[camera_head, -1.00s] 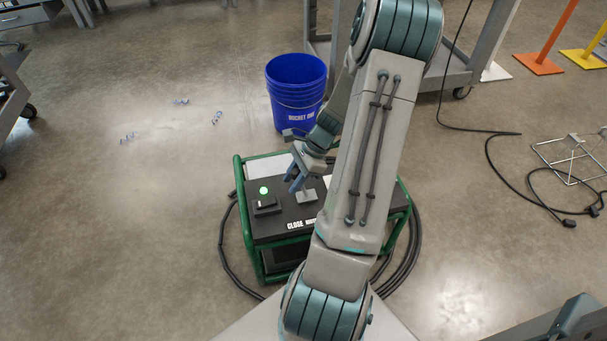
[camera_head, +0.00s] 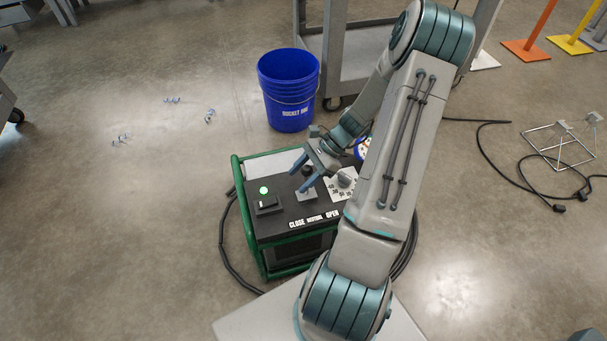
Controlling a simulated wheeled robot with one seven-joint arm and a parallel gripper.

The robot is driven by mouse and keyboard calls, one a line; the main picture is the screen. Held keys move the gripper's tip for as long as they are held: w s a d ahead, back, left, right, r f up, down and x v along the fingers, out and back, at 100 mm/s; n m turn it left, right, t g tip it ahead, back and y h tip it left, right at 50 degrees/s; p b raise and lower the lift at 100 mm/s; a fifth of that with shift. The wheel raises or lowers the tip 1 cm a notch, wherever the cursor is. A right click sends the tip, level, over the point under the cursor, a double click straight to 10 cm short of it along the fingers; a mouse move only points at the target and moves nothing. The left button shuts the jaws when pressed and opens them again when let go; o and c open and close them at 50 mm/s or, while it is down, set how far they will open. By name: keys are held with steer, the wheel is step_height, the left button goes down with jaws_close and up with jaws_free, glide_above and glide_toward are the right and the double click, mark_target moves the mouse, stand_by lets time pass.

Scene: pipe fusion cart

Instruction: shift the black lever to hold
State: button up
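The green-framed fusion cart (camera_head: 243,215) stands on the floor in the middle, with a dark top panel (camera_head: 274,222) lettered "CLOSE NEUTRAL OPEN". A small grey plate (camera_head: 306,195) sits above the lettering. A black knob (camera_head: 307,171), which looks like the lever's top, shows between the fingers of my gripper (camera_head: 295,180). The fingers are spread and point down-left over the panel. I cannot tell whether they touch the knob. The lever's shaft is mostly hidden, and no "hold" label is readable.
A white dial plate with a dark knob (camera_head: 345,181) is just right of my gripper. A green-lit switch (camera_head: 264,191) is at the panel's left. A blue bucket (camera_head: 289,92) stands behind the cart. Black hose (camera_head: 223,245) lies around the cart.

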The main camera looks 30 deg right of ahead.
steer(key=shift+d, duration=0.1)
steer(key=p+v, duration=0.3)
steer(key=v, duration=1)
steer(key=shift+d+r+p, duration=0.2)
steer(key=shift+d+p, duration=0.1)
steer(key=shift+d, duration=0.05)
steer(key=shift+r, duration=0.1)
steer(key=s+a+r+n+h+p, duration=0.3)
steer(key=a+r+n+p, duration=0.3)
steer(key=r, duration=0.7)
steer(key=s+a+r+n+t+h+p, duration=0.1)
steer(key=s+a+r+n+h+p, duration=0.2)
steer(key=r, duration=1)
steer(key=s+a+r+n+t+h+p, duration=0.1)
steer(key=s+a+r+n+h+p, duration=0.2)
steer(key=a+r+n+p, duration=0.6)
steer(key=s+a+r+p, duration=0.2)
steer(key=a+r+p, duration=0.1)
steer(key=a+r, duration=0.1)
steer(key=shift+a+r+n, duration=0.2)
steer(key=shift+a+n, duration=0.1)
steer(key=shift+a, duration=0.25)
